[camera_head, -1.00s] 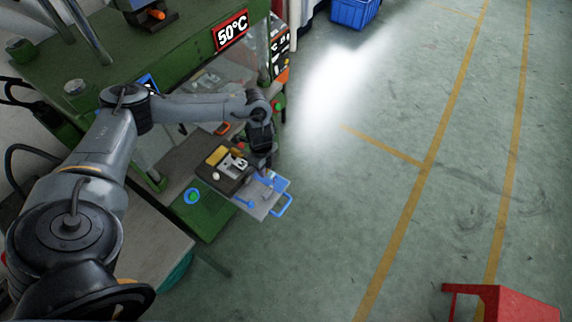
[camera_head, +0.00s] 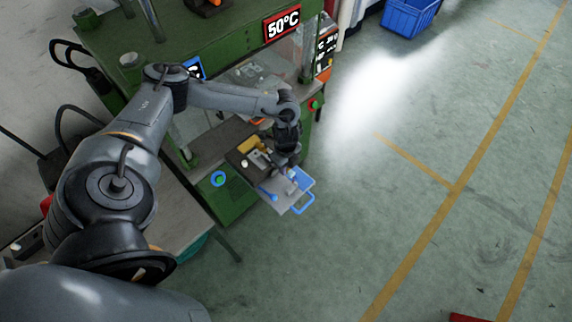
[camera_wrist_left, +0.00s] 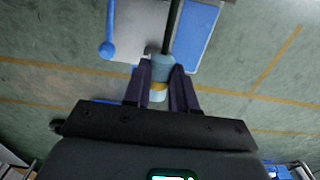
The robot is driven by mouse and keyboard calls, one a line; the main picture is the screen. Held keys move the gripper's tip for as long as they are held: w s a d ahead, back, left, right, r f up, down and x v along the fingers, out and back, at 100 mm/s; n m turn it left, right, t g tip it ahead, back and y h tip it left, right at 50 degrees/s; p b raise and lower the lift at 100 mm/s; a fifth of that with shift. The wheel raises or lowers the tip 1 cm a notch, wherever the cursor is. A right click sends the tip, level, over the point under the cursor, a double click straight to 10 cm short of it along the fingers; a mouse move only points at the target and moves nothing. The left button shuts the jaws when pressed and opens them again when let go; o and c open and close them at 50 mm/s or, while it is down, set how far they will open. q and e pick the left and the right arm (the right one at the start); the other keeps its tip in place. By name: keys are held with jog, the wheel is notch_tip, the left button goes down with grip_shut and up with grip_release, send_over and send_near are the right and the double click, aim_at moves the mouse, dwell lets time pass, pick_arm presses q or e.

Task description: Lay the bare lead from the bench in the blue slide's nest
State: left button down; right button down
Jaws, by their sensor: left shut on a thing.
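My left gripper (camera_wrist_left: 161,72) is shut on a light-blue, yellow-banded cylindrical piece of the lead (camera_wrist_left: 159,68). A dark cable runs up from this piece in the left wrist view. The gripper hangs over the slide, a pale plate (camera_wrist_left: 130,40) with a blue panel (camera_wrist_left: 197,28) and a blue-knobbed lever (camera_wrist_left: 106,45). In the head view the slide (camera_head: 279,199) sticks out of the green press, with a blue handle (camera_head: 304,205) at its front. I cannot make out the nest; the gripper and lead cover part of the slide. My right gripper is not in view.
The green press (camera_head: 233,200) stands around the slide, with a 50°C sign (camera_head: 282,22) above. A dark block with a yellow part (camera_head: 252,145) lies behind the slide. A grey bench (camera_head: 178,215) is at the left. The floor right of the slide is clear.

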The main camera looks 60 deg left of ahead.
pick_arm(q)
jog(key=shift+f+b, duration=2.2)
jog(key=shift+f, duration=1.9)
jog(key=c, duration=0.8)
grip_release()
notch_tip(320, 180, up, 11)
jog(key=shift+f+p, duration=0.15)
jog(key=shift+p, duration=0.2)
